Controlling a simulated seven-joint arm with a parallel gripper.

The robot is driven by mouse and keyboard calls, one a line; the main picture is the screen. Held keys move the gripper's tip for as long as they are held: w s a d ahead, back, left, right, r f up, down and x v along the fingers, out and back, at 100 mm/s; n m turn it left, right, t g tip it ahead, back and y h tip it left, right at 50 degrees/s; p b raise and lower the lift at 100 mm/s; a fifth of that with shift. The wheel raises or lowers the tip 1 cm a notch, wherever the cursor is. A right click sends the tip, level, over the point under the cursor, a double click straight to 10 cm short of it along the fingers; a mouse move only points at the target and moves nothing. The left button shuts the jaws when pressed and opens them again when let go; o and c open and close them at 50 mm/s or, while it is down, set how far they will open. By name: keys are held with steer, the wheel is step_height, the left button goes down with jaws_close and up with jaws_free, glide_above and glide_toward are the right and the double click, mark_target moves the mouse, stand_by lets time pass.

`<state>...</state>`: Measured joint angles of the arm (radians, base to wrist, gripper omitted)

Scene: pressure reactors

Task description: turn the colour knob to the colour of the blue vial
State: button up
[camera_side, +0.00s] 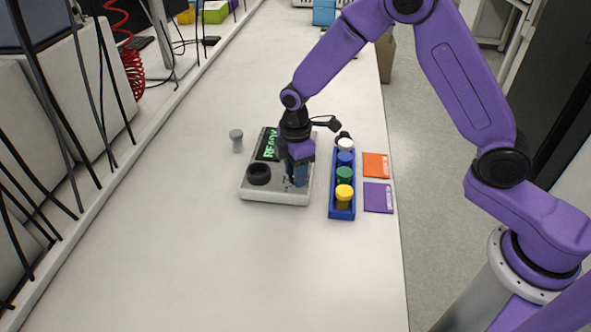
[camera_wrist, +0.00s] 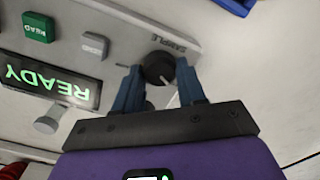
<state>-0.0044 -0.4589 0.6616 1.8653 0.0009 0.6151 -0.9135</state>
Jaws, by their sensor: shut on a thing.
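In the side view my gripper (camera_side: 297,180) points down over the right part of the unit and hides the knob. The blue vial (camera_side: 345,159) stands in the blue rack (camera_side: 343,213) right of the unit, between the white vial (camera_side: 345,145) and the green vial (camera_side: 344,175).
A yellow vial (camera_side: 344,193) is in the rack's near end. An orange card (camera_side: 376,165) and a purple card (camera_side: 378,198) lie right of the rack. A grey stopper-like piece (camera_side: 236,140) stands left of the unit. The near bench is clear.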

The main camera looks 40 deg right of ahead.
steer(key=o, duration=1.1)
steer(key=shift+r, duration=0.15)
step_height(320, 180, up, 17)
steer(key=shift+r, duration=0.1)
steer(key=s+d+f+m, duration=0.1)
steer(key=s+d, duration=0.3)
steer(key=s, duration=0.6)
steer(key=s+d+f+m, duration=0.1)
steer(key=s+d, duration=0.2)
steer(key=s, duration=0.7)
steer(key=s+d+f+m, duration=0.1)
steer(key=s+d, duration=0.3)
steer(key=s, duration=0.6)
steer(key=shift+s+d+f, duration=0.25)
steer(key=shift+s+d, duration=0.05)
steer(key=shift+s, duration=0.1)
